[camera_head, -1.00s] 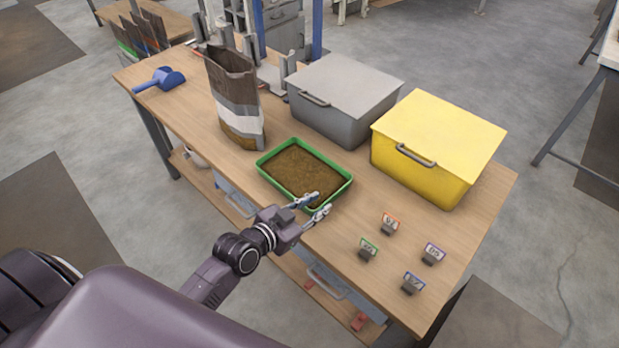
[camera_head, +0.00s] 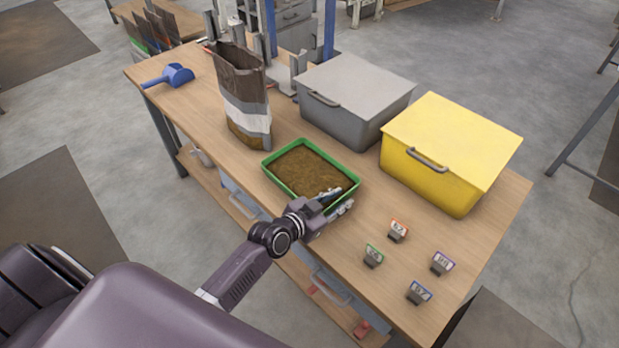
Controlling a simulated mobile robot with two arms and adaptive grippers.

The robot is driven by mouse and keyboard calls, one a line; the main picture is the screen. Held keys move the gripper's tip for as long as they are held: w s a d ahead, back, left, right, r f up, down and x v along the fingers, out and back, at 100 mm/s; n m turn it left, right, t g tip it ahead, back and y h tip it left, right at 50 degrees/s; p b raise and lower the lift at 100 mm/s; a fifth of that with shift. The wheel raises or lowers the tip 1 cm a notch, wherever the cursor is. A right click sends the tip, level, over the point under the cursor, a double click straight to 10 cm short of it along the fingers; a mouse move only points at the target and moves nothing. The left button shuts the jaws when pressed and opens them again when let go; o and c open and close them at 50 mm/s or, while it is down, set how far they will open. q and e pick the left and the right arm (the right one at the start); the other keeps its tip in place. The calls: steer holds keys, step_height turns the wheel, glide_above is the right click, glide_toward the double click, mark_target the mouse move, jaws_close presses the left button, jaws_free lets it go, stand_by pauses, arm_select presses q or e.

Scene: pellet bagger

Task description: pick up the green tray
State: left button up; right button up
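The green tray (camera_head: 333,161) sits on the wooden table, filled with brown pellets (camera_head: 305,171). My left gripper (camera_head: 346,197) is at the tray's near right side. Its fingers are apart, one over the inside of the tray and the other outside the rim. A gap still shows between them, and I cannot tell whether either finger touches the rim. The gripper hides part of the tray's near corner. My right gripper is not in view.
A brown and white bag (camera_head: 243,95) stands behind the tray to the left. A grey bin (camera_head: 352,95) and a yellow bin (camera_head: 450,150) stand behind and right. Several small number tags (camera_head: 398,231) stand at right. A blue scoop (camera_head: 168,76) lies far left.

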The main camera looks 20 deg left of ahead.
arm_select(q)
steer(key=shift+w+d+f, duration=0.1)
steer(key=shift+w+f, duration=0.05)
steer(key=shift+w, duration=0.2)
jaws_close()
steer(key=shift+r, duration=0.2)
